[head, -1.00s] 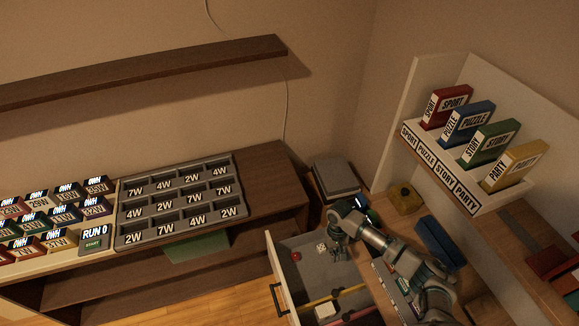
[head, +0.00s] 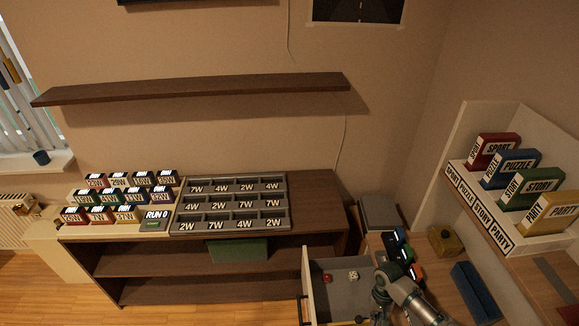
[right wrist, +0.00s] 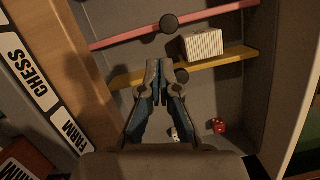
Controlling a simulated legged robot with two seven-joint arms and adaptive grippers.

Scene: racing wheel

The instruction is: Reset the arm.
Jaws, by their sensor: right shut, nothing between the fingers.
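My right arm comes in at the bottom of the head view. Its gripper (head: 364,318) is low there, partly cut off and hard to make out. In the right wrist view the gripper (right wrist: 166,68) is shut with nothing between its fingertips, above the open drawer (right wrist: 215,95). A red die (right wrist: 218,126) and a white die (right wrist: 175,134) lie in the drawer, near the fingers in that view. My left gripper is out of view.
The drawer holds a pink divider (right wrist: 130,38), a yellow divider (right wrist: 235,53) and a white ridged block (right wrist: 202,45). A blue case (head: 474,291) and a labelled box rack (head: 478,207) are at right. A grey slotted tray (head: 229,211) is on the left cabinet.

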